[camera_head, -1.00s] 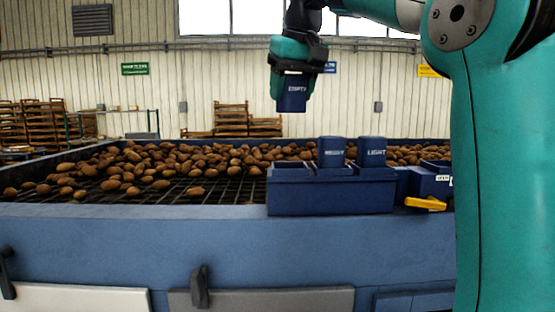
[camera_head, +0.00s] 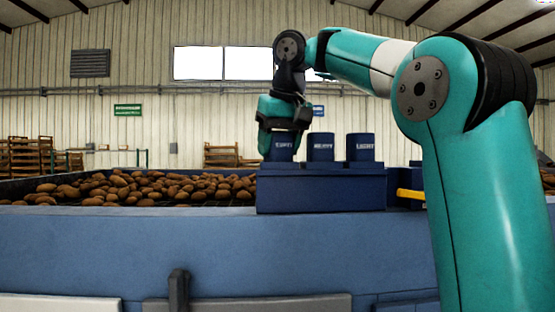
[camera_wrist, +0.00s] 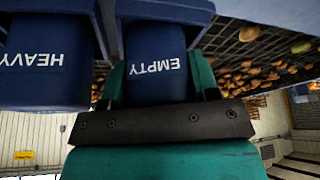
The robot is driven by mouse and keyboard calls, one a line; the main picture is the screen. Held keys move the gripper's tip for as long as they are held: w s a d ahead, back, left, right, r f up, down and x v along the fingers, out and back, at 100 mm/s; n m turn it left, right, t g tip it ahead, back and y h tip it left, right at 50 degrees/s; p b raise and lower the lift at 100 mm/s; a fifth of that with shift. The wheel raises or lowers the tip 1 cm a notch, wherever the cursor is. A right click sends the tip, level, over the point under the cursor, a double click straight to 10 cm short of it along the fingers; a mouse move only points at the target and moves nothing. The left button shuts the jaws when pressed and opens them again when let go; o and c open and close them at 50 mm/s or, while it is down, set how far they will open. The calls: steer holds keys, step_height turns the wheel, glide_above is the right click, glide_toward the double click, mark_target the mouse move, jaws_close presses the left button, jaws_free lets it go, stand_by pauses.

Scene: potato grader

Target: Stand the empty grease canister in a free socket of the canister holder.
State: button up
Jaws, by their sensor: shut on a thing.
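The blue canister labelled EMPTY (camera_head: 282,146) stands upright at the left end of the blue canister holder (camera_head: 320,192). My gripper (camera_head: 283,138) is shut on it from above. In the wrist view the canister (camera_wrist: 157,72) is between the gripper's fingers, and its lower end meets the holder's socket (camera_wrist: 185,10). How deep it sits is hidden. A HEAVY canister (camera_head: 321,147) stands in the middle socket and a LIGHT canister (camera_head: 360,147) in the right one. The HEAVY canister (camera_wrist: 40,60) is close beside my gripper in the wrist view.
The holder rests on the edge of the blue grader (camera_head: 130,240). Many potatoes (camera_head: 150,188) lie on the grader's bars behind and left of it. A yellow handle (camera_head: 410,194) sticks out just right of the holder. Space above the canisters is clear.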

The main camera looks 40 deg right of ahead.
steer(key=shift+f, duration=0.2)
steer(key=o, duration=0.7)
steer(key=shift+c, duration=0.2)
steer(key=shift+r, duration=0.1)
steer(key=p+v, duration=1.1)
steer(key=v, duration=0.1)
steer(key=shift+r, duration=0.15)
steer(key=shift+a, duration=0.15)
